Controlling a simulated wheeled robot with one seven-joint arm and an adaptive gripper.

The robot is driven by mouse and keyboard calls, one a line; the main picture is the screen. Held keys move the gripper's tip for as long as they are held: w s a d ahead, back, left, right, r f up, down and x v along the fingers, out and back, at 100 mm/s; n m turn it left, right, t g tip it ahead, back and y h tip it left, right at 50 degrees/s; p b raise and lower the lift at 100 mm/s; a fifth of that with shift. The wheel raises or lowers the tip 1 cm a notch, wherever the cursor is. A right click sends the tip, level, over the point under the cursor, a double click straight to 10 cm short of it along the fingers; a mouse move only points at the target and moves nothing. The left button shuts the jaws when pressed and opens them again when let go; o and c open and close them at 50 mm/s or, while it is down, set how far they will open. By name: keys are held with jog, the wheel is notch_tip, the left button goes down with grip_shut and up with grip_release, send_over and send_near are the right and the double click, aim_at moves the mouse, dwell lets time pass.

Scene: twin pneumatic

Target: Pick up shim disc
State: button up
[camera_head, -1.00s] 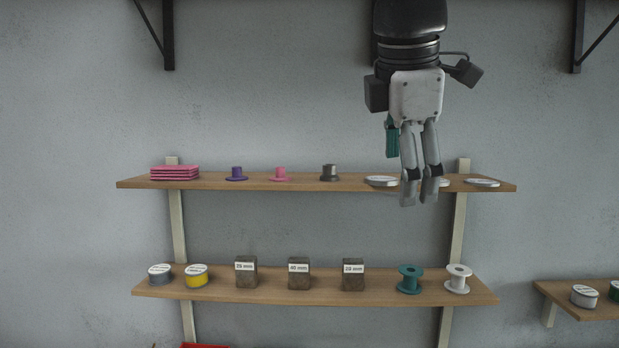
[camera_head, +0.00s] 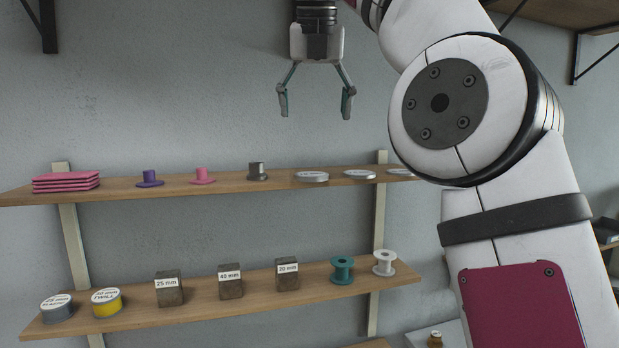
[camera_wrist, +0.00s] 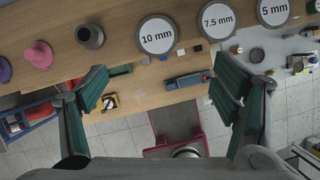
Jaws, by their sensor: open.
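Shim discs lie flat in a row on the upper shelf's right part. In the wrist view they are labelled: the 10 mm disc (camera_wrist: 157,35), the 7.5 mm disc (camera_wrist: 218,20) and the 5 mm disc (camera_wrist: 273,11). In the head view the left disc (camera_head: 311,176), middle disc (camera_head: 359,174) and right disc (camera_head: 400,172) show edge-on, the right one partly behind my arm. My gripper (camera_head: 316,108) is open and empty, pointing down above the upper shelf near the left disc. Its fingers also show spread in the wrist view (camera_wrist: 160,98).
The upper shelf (camera_head: 120,191) also holds pink plates (camera_head: 66,183), a purple flanged piece (camera_head: 150,179), a pink one (camera_head: 202,176) and a grey one (camera_head: 257,171). The lower shelf (camera_head: 200,305) holds spools, tins and labelled blocks.

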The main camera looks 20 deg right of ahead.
send_near(311, 174)
jog(key=shift+w+d+f, duration=0.1)
jog(key=shift+d+f, duration=0.1)
jog(key=shift+f, duration=0.4)
jog(key=shift+w+d+f, duration=0.1)
jog(key=shift+d+f, duration=0.05)
jog(key=shift+f, duration=0.5)
jog(key=shift+w+p+x, duration=0.2)
jog(key=shift+p+x, duration=0.35)
jog(key=shift+x, duration=0.75)
jog(key=shift+w+p+x, duration=0.15)
jog(key=shift+p+x, duration=0.4)
jog(key=shift+x, duration=0.75)
jog(key=shift+a+r, duration=0.1)
jog(key=shift+a, duration=0.05)
jog(key=shift+c, duration=0.5)
jog(key=c, duration=1.2)
